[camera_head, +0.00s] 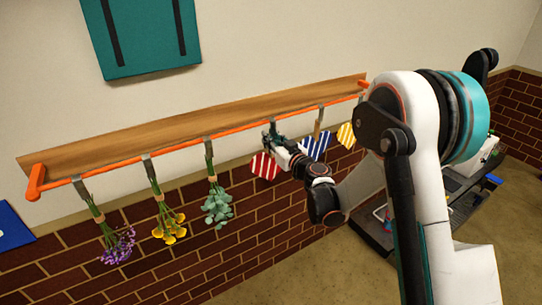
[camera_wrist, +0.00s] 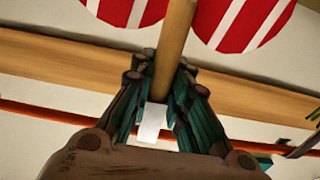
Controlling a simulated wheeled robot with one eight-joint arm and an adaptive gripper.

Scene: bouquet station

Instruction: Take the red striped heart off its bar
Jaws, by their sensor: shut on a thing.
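The red striped heart (camera_head: 263,166) hangs head-down just below the orange bar (camera_head: 120,164) in the head view. In the wrist view its two red-and-white lobes (camera_wrist: 243,18) fill the top, with a wooden stick (camera_wrist: 175,40) running down between them. My gripper (camera_head: 272,137) is at the bar, above the heart. In the wrist view my gripper (camera_wrist: 164,82) is shut around the stick. A pale piece (camera_wrist: 152,124) shows between the fingers, near the line of the bar. The fingers hide whether the stick is still in its clip.
A blue striped heart (camera_head: 316,146) and a yellow one (camera_head: 346,134) hang close to the right. Purple (camera_head: 117,246), yellow (camera_head: 169,227) and green (camera_head: 217,204) bunches hang to the left. A wooden board (camera_head: 190,120) backs the bar. Below is a brick wall.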

